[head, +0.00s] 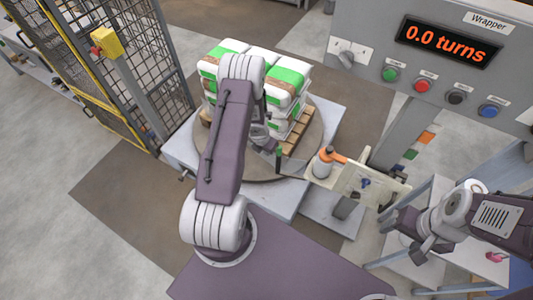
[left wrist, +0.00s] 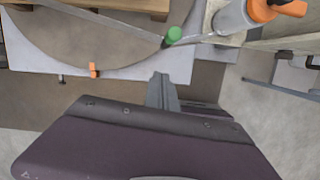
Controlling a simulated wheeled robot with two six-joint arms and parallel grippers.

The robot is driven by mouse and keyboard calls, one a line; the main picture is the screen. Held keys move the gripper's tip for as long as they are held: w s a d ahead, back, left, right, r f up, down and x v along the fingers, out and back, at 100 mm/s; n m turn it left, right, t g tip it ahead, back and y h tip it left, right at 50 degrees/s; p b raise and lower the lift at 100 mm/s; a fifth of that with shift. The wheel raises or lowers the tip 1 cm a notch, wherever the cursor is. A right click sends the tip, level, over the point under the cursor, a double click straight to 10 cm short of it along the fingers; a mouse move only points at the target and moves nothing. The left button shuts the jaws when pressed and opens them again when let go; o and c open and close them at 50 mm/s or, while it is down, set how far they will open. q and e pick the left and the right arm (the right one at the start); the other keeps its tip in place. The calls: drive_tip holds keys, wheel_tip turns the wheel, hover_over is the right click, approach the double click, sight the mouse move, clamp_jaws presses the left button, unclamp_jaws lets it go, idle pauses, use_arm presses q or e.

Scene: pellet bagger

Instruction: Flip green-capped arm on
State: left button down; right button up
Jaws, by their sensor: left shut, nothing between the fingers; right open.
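The green-capped arm (head: 279,158) stands at the right front edge of the round turntable in the head view. Its round green cap (left wrist: 174,34) shows near the top middle of the left wrist view. My left gripper (left wrist: 162,82) is shut and empty; it is in front of the cap and apart from it in the wrist view. In the head view my left gripper (head: 268,145) is close to the green-capped arm, partly hidden by my own arm. My right gripper (head: 420,245) is open and empty at the lower right, far from the green-capped arm.
Green-and-white bags (head: 287,80) are stacked on a wooden pallet (head: 300,131) on the turntable (head: 225,165). An orange-topped bottle (head: 324,163) stands on a small shelf just right of the green-capped arm. The Wrapper panel (head: 405,75) reads 0.0 turns. A mesh fence (head: 150,60) stands left.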

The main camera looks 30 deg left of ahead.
use_arm(q)
drive_tip(key=p+v, duration=0.1)
drive_tip(key=v, duration=0.2)
drive_tip(key=shift+s+a+r, duration=0.15)
drive_tip(key=shift+s+r, duration=0.1)
use_arm(e)
drive_tip(key=shift+s+a+r, duration=0.1)
drive_tip(key=shift+s+r, duration=0.1)
drive_tip(key=shift+r, duration=0.7)
use_arm(q)
drive_tip(key=shift+s, duration=0.1)
use_arm(e)
drive_tip(key=shift+s, duration=0.1)
